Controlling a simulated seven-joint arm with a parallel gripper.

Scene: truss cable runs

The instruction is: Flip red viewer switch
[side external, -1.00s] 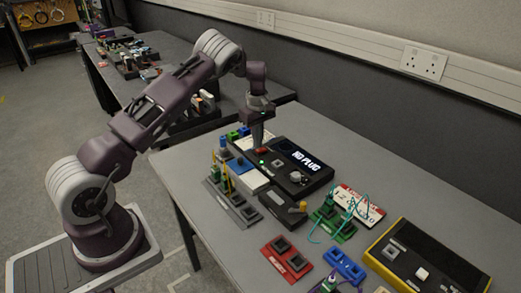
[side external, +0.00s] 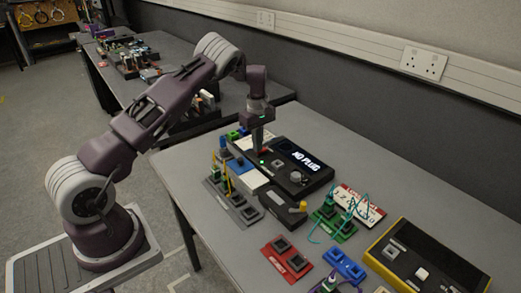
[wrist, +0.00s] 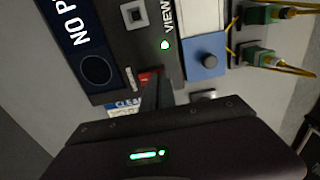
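The viewer (side external: 316,182) is a black box with a lit screen reading "NO PLUG", a square socket, a round knob and a green light. It also shows in the wrist view (wrist: 113,45). Its red switch (wrist: 147,75) shows in the wrist view near the box's edge, partly hidden by my finger. My gripper (side external: 259,152) points down at the switch end of the viewer. In the wrist view its fingers (wrist: 154,86) look closed together, with nothing seen between them. The tip is right at the red switch; whether it touches cannot be told.
A blue block with a round button (wrist: 205,57) and a grey strip with yellow cables (side external: 232,199) are close beside the viewer. Red (side external: 287,258), green (side external: 335,222) and blue (side external: 345,267) socket blocks and a yellow-edged box (side external: 428,262) stand nearer.

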